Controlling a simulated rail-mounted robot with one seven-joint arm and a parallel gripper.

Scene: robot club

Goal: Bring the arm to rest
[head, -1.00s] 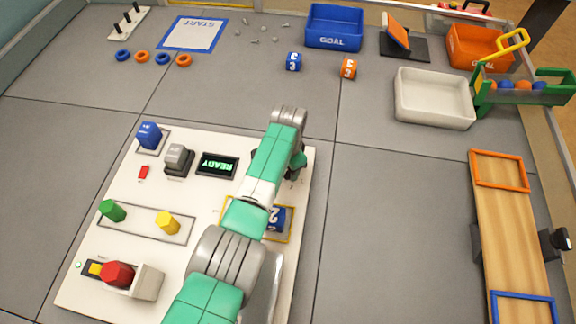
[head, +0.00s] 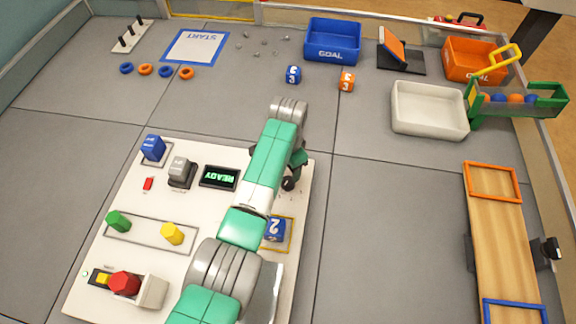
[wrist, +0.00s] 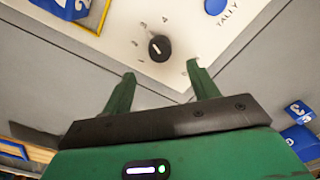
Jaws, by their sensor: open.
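My gripper (wrist: 160,76) is open, with nothing between its two green fingers in the wrist view. In the head view it shows in part as a dark green shape (head: 298,158), mostly behind my arm, over the right part of the white panel (head: 200,150). A black dial knob (wrist: 159,47) with numbers around it is on the panel, beyond the fingertips and apart from them. The knob also shows in the head view (head: 288,183), just below the gripper. My arm reaches across the panel from the bottom of the head view.
Blue (head: 293,74) and orange (head: 346,81) cubes stand behind. Grey floor right of the panel is clear.

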